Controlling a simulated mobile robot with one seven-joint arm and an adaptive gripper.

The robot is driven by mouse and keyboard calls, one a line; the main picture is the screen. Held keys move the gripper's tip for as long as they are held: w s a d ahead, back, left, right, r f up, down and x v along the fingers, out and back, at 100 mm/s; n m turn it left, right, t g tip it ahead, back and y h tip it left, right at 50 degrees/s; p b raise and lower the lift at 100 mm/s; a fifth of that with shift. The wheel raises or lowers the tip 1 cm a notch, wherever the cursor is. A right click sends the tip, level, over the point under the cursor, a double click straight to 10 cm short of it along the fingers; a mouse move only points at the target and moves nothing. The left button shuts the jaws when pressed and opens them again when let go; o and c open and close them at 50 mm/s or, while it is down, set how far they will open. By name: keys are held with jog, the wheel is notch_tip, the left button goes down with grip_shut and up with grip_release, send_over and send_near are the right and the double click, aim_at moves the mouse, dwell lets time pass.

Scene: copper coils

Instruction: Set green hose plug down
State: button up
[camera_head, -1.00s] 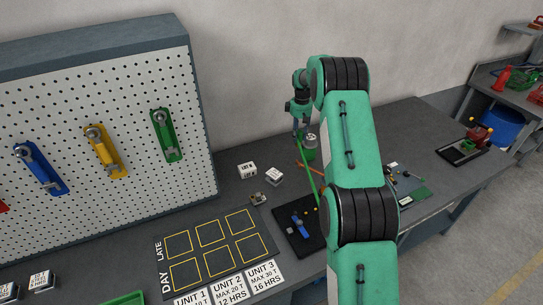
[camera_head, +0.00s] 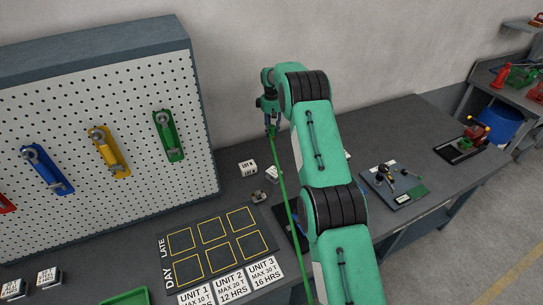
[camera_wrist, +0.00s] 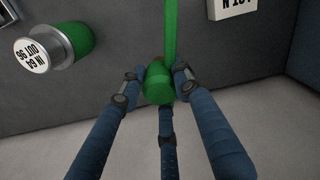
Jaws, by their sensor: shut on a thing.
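My gripper (camera_head: 271,122) is at the back of the bench, raised above the surface near the wall. It is shut on the green hose plug (camera_wrist: 158,84), which sits between its fingertips in the wrist view. The plug's green hose (camera_wrist: 171,32) runs to the top edge of that view. In the head view the hose (camera_head: 285,190) hangs from the gripper toward the front of the bench. A green fitting with a silver end (camera_wrist: 70,44), labelled "IN 64 OUT 96", is at the upper left of the wrist view, apart from the gripper. My arm hides it in the head view.
White labelled blocks (camera_head: 248,167) stand on the bench (camera_head: 232,188) below and left of my gripper. A pegboard (camera_head: 75,135) with coloured holders is at left. A marked grid board (camera_head: 205,251) lies in front. A panel with tools (camera_head: 397,187) is at right.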

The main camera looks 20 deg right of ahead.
aim_at(272, 139)
jog(key=shift+f, duration=3.15)
jog(key=shift+f, duration=1.85)
jog(key=shift+f, duration=0.1)
jog(key=o, duration=1.3)
notch_tip(272, 139, up, 12)
jog(key=shift+r, duration=0.1)
